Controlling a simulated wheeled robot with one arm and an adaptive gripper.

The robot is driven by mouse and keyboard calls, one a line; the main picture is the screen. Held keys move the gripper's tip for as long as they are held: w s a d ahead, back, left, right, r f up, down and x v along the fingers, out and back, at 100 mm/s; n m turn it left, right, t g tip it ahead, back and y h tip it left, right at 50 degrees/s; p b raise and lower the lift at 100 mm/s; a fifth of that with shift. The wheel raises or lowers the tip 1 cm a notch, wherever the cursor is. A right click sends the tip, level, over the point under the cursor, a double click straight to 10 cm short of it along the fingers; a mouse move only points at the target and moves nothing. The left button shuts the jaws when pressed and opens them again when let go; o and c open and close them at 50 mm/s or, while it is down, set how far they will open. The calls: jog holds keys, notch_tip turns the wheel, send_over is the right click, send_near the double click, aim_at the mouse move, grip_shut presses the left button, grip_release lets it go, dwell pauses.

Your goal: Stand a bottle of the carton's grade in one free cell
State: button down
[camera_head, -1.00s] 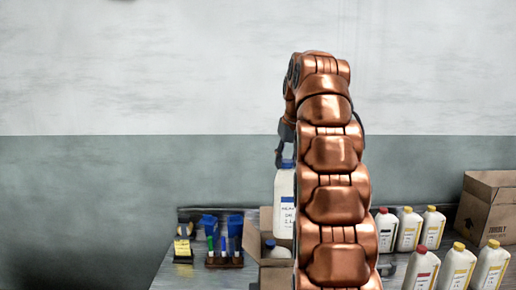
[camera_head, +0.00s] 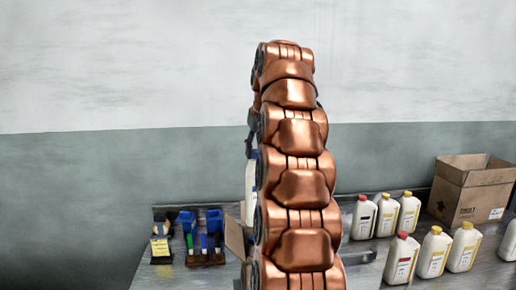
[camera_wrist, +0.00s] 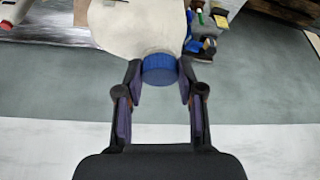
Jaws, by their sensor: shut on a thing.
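My gripper (camera_wrist: 160,78) is shut on the blue cap of a white bottle (camera_wrist: 138,28). In the head view the held bottle (camera_head: 250,185) is mostly behind my copper arm, roughly upright; its label is hidden. An open cardboard carton (camera_head: 234,238) stands on the bench behind and below the arm. Only a flap and a little of its side show, so its cells and marking are hidden. I cannot tell whether the bottle's base is above the carton or inside it.
Several white bottles with red or yellow caps (camera_head: 435,252) stand on the bench to the right. A larger open carton (camera_head: 475,187) is behind them. At left are a yellow-and-black item (camera_head: 161,245) and a rack of blue-handled tools (camera_head: 204,250).

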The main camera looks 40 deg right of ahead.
jog(key=shift+w+a+f, duration=0.15)
jog(key=shift+a+f, duration=0.05)
jog(key=shift+f, duration=0.55)
notch_tip(320, 180, down, 5)
jog(key=b, duration=0.2)
jog(key=shift+d+b, duration=0.15)
jog(key=shift+b, duration=0.2)
jog(key=shift+r, duration=0.15)
